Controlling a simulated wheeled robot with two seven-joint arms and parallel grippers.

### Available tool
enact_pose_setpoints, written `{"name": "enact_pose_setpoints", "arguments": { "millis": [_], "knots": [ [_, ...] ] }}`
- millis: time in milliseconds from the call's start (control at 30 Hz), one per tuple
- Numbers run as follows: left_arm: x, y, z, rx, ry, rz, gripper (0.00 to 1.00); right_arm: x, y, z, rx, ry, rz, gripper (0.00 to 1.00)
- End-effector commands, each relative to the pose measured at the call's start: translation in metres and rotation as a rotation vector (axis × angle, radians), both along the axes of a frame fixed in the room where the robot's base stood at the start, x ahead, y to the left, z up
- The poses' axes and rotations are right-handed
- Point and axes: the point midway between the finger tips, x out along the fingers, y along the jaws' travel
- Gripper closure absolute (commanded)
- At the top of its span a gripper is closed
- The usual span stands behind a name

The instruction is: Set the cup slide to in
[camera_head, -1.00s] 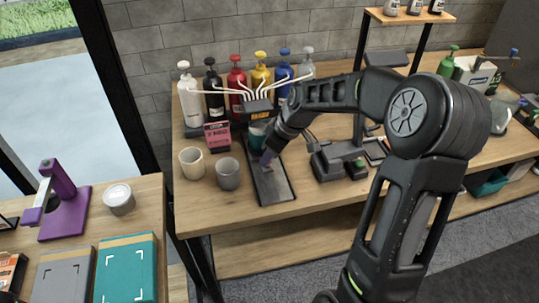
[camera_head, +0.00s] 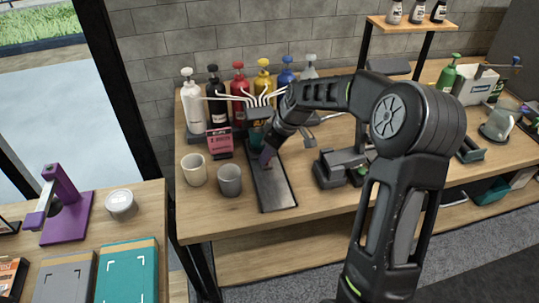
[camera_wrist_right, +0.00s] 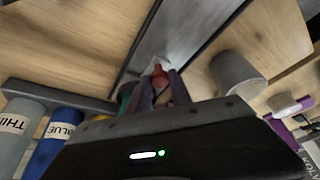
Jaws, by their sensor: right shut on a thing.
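The dark cup slide track (camera_head: 276,192) runs from under the dispenser head towards the table's front edge. A teal cup (camera_head: 257,130) shows in part at the track's back end, below the dispenser head (camera_head: 257,111). My right gripper (camera_head: 266,160) is low over the back half of the track. In the right wrist view its fingers (camera_wrist_right: 164,92) are closed around a red knob (camera_wrist_right: 159,74) at a pale plate on the track (camera_wrist_right: 173,40). My arm and fingers hide part of the slide and cup. My left gripper is not in view.
A cream cup (camera_head: 194,170) and a grey cup (camera_head: 229,180) stand left of the track. Several pump bottles (camera_head: 239,88) line the wall behind. A dark grey device (camera_head: 341,168) stands to the right. The table front beyond the track's end is clear.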

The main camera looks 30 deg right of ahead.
Motion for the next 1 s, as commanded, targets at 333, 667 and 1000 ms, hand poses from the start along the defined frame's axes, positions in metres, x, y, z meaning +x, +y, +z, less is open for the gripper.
{"name": "enact_pose_setpoints", "arguments": {
  "millis": [333,667,1000],
  "knots": [
    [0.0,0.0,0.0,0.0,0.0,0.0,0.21,0.003,-0.001,0.002,-0.004,-0.01,-0.002,0.54],
    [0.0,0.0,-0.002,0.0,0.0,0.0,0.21,0.0,-0.003,0.008,-0.005,-0.01,-0.003,0.54],
    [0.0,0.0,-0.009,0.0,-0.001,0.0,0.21,-0.017,-0.011,0.056,-0.005,-0.012,-0.003,0.54]
  ]
}}
